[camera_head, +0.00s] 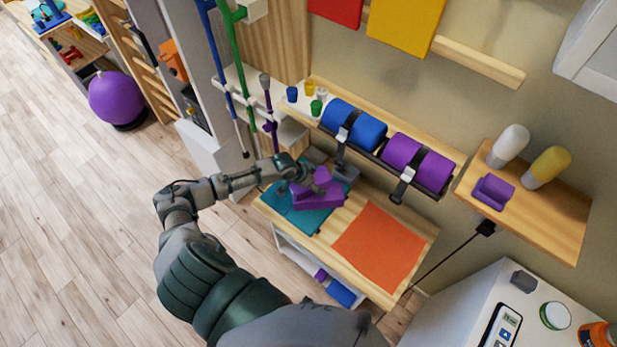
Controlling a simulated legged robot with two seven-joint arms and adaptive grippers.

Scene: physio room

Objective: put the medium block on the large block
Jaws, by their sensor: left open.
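My left gripper (309,180) is open at the far left part of the wooden table. A purple block-like piece (318,198) lies right at its fingers, on or just above a teal mat (298,218). The gripper partly covers this piece, and I cannot tell whether the fingers touch it. A grey piece (347,173) stands just behind and to the right of it. I cannot tell which of these is the medium block or the large block. My right gripper is out of view.
An orange mat (378,248) lies bare on the right of the table. A wall rack with a blue roll (352,124) and a purple roll (416,163) hangs behind. Canes (234,70) stand near the far left. A wooden shelf (530,215) juts out at right.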

